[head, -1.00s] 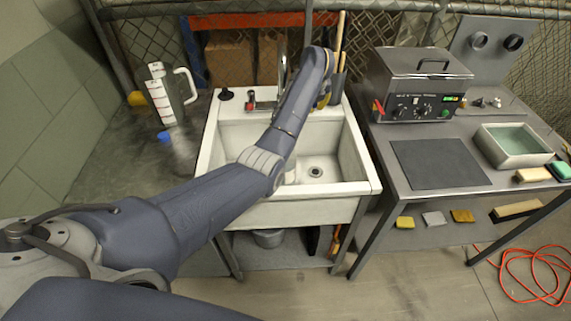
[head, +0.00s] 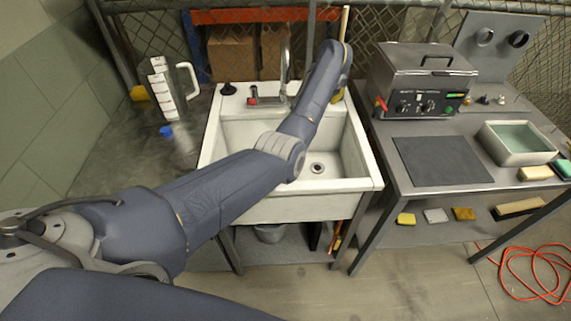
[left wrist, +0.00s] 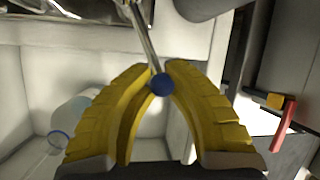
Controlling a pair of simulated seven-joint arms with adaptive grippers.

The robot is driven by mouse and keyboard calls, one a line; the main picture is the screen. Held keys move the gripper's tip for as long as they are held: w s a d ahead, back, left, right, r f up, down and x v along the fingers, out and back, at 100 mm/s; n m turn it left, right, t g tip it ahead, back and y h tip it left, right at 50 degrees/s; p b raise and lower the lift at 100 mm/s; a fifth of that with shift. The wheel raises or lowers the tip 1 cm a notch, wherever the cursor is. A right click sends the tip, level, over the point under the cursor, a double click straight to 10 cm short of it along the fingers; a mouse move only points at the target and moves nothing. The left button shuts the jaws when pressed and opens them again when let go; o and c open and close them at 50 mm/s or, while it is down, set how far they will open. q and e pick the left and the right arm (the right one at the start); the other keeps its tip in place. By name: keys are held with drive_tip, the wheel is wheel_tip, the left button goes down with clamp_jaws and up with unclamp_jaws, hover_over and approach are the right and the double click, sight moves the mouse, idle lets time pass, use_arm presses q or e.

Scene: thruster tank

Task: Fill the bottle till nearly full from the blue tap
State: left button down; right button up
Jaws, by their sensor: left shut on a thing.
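My left gripper (left wrist: 155,72) has its yellow fingers shut around a metal lever with a blue ball end, the blue tap's handle (left wrist: 162,85). In the head view my left arm hides most of this gripper and the blue tap, at the back right of the sink (head: 208,150). The spout (head: 284,65) stands to the left of my forearm. A translucent bottle with a blue rim (left wrist: 75,115) shows at the left of the left wrist view; its water level cannot be told. My right gripper is not in view.
A red tap (head: 252,98) sits at the sink's back left. The right table (head: 380,155) holds a metal heater (head: 422,85) and a grey tray (head: 487,148).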

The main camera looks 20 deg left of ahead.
use_arm(q)
drive_tip(key=shift+w+d+r, duration=0.1)
drive_tip(key=shift+d+r, duration=0.15)
drive_tip(key=shift+d, duration=0.05)
